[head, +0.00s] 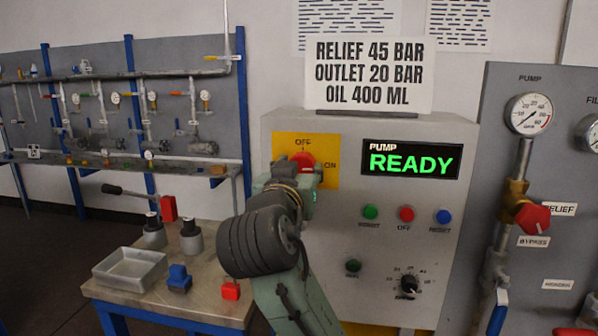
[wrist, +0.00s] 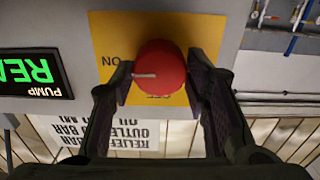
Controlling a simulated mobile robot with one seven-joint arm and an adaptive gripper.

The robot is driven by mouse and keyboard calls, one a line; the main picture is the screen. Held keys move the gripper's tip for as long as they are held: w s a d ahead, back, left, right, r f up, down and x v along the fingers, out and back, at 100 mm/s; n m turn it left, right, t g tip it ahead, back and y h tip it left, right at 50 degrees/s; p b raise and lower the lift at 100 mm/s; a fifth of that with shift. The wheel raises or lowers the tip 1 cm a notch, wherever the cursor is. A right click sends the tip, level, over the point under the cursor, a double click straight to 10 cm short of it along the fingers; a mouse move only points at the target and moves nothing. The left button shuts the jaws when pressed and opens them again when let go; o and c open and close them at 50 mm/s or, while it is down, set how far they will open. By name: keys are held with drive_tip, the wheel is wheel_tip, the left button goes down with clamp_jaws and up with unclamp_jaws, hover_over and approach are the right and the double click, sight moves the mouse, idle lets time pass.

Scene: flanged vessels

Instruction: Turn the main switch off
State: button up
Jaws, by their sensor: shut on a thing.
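The main switch is a round red knob (head: 303,162) on a yellow plate (head: 325,150) at the upper left of the control box. The plate reads OFF above the knob and ON to its right. In the upside-down wrist view, the knob (wrist: 160,62) has a pale pointer line aimed left, toward the ON label. My gripper (wrist: 160,88) has one dark finger on each side of the knob and is shut on it. In the head view my gripper (head: 299,178) and arm cover the plate's lower left part.
The display (head: 410,160) reads PUMP READY. Green, red and blue buttons (head: 407,214) and a black dial (head: 409,284) sit below it. A workbench (head: 205,300) with a metal tray (head: 130,270) and small parts stands left. Gauges and a red-handled valve (head: 532,217) are right.

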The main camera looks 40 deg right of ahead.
drive_tip(key=n+b, duration=0.1)
drive_tip(key=n, duration=0.7)
drive_tip(key=shift+n, duration=0.3)
drive_tip(key=n+b, duration=0.1)
drive_tip(key=n, duration=0.3)
drive_tip(key=shift+n, duration=0.3)
drive_tip(key=n, duration=0.4)
drive_tip(key=shift+b, duration=0.3)
drive_tip(key=shift+n, duration=0.4)
drive_tip(key=o, duration=1.2)
drive_tip(key=shift+c, duration=0.2)
